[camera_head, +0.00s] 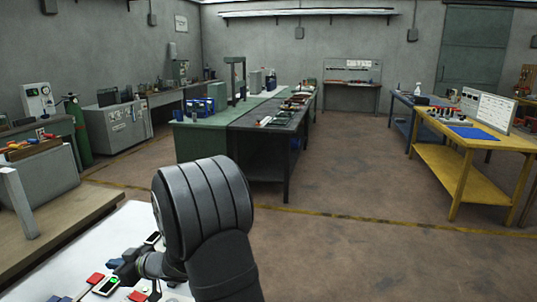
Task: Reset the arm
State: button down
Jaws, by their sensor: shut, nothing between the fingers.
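My dark grey arm (205,205) rises large in the lower middle of the head view and bends down to the left. Its end, with my gripper (125,271), is low over the white tabletop (75,250) at the bottom left. The gripper is small in the picture and partly hard to make out; it is shut and empty. A small device with a green light (108,286) lies right by the gripper; I cannot tell whether they touch.
A red block (95,278) lies on the white top, with other small items around. A wooden-topped bench (70,215) adjoins at the left. A green and black workbench (205,140) stands ahead, a yellow table (463,170) at right. Open floor (370,180) lies between.

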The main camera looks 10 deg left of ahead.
jog(key=w+a+r+m+t+h, duration=0.2)
jog(key=w+r+m+t+h, duration=0.3)
jog(key=w+r+m+t, duration=0.45)
jog(key=s+d+r+m+g+h, duration=0.2)
jog(key=s+r+m+g+h, duration=0.3)
jog(key=s+r+m, duration=0.3)
jog(key=shift+s+r+g+h, duration=0.35)
jog(key=shift+s+r, duration=1.15)
jog(key=shift+s, duration=1.65)
